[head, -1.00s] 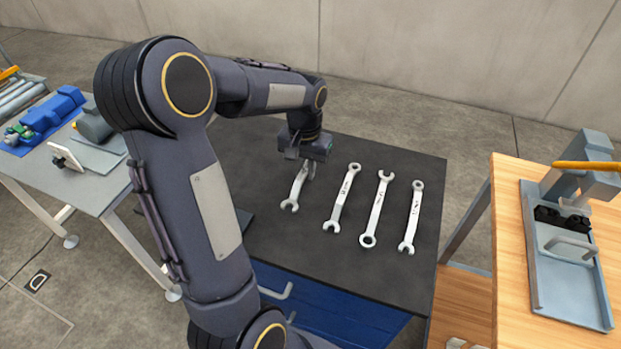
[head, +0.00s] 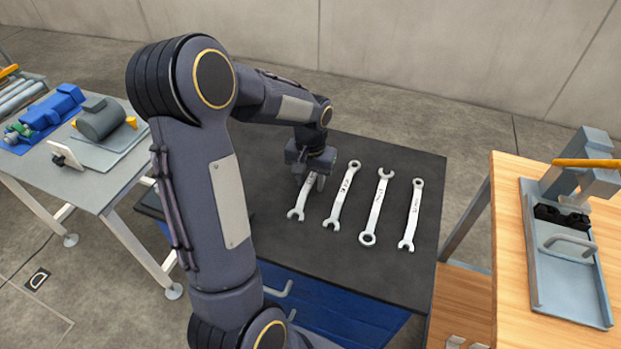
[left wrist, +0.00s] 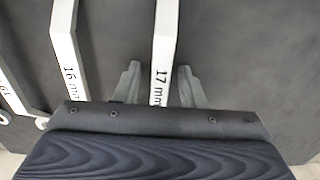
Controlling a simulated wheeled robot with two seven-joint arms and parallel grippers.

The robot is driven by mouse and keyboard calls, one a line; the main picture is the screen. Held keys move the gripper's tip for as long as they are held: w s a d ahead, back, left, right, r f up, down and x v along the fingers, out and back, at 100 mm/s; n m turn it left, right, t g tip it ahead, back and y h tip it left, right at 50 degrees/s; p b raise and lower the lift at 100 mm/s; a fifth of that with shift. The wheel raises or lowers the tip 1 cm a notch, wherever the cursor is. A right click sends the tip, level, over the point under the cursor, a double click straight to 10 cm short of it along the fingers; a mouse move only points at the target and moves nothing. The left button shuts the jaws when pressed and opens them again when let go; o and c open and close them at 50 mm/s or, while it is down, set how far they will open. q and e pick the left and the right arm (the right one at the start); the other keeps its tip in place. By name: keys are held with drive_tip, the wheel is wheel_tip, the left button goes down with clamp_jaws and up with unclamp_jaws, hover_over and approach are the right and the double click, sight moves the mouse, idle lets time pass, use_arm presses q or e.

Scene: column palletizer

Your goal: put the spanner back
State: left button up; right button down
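The leftmost spanner (head: 302,206) lies on the dark top of the blue cabinet (head: 394,275), its open jaw toward the front and its far end hidden under my gripper. In the left wrist view this spanner (left wrist: 164,45) is marked 17 mm. My left gripper (head: 308,182) is over its far part, pointing down. In the left wrist view, its two fingers (left wrist: 160,83) stand either side of the spanner with a gap on each side, so it looks open. My right gripper is not in view.
Several more spanners lie to its right, the nearest (head: 343,196) close beside it; it is marked 16 mm in the wrist view (left wrist: 68,50). A grey table (head: 95,190) with blue parts stands left, a wooden bench (head: 510,230) with a grey tray right.

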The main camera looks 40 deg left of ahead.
sight(311, 179)
use_arm(q)
wheel_tip(311, 179, up, 12)
drive_tip(key=s+d+m+t+h, duration=0.2)
drive_tip(key=s+d+t, duration=0.3)
drive_tip(key=s+d, duration=1)
drive_tip(key=s+h, duration=0.1)
drive_tip(key=s, duration=0.2)
drive_tip(key=shift+s+f+t+h, duration=0.15)
drive_tip(key=shift+s+t+h, duration=0.15)
drive_tip(key=shift+s+h, duration=0.1)
drive_tip(key=shift+a, duration=0.1)
idle(0.4)
